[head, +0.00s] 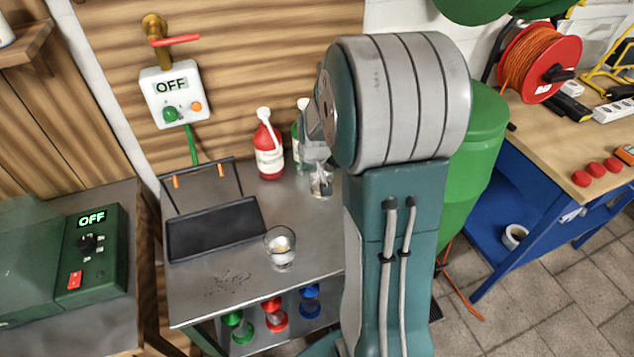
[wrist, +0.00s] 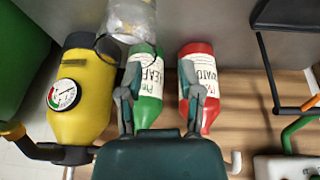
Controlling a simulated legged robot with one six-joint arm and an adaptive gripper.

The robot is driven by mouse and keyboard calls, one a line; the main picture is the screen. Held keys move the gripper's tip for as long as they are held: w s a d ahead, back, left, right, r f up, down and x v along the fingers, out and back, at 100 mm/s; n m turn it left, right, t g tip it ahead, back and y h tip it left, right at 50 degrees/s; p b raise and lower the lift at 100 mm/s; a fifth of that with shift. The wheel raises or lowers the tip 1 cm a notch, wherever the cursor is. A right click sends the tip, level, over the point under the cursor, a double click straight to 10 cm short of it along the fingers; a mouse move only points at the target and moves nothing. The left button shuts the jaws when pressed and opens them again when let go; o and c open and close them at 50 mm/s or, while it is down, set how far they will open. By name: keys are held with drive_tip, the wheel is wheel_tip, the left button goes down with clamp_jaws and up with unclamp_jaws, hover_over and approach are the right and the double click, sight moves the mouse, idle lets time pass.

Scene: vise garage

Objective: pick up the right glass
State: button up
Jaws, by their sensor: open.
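Two clear glasses are on the grey metal table. The left glass (head: 280,248) stands near the middle of the table with something whitish inside. The right glass (head: 321,184) is farther back, just below my gripper (head: 316,158) in the head view and partly hidden by it. In the wrist view a shiny, clear glass-like thing (wrist: 135,18) is cut off at the top edge, beyond the fingertips and a little left of them. My gripper (wrist: 160,72) has its two fingers spread, with nothing held between them.
A red bottle (head: 268,152) and a green bottle (wrist: 149,90) stand behind the right glass. A yellow canister with a gauge (wrist: 80,90) is close by in the wrist view. A black tray (head: 215,228) lies left on the table.

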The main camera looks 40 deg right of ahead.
sight(311, 176)
drive_tip(key=x, duration=0.2)
drive_tip(key=shift+d+f, duration=0.3)
drive_tip(key=shift+f, duration=0.05)
drive_tip(key=x, duration=0.3)
drive_tip(key=shift+d+f, duration=0.3)
drive_tip(key=shift+f, duration=0.1)
drive_tip(key=shift+w+f, duration=0.15)
drive_tip(key=shift+f, duration=0.2)
drive_tip(key=shift+w+a+f, duration=0.15)
drive_tip(key=shift+a+f, duration=0.05)
clamp_jaws()
drive_tip(key=shift+d, duration=0.1)
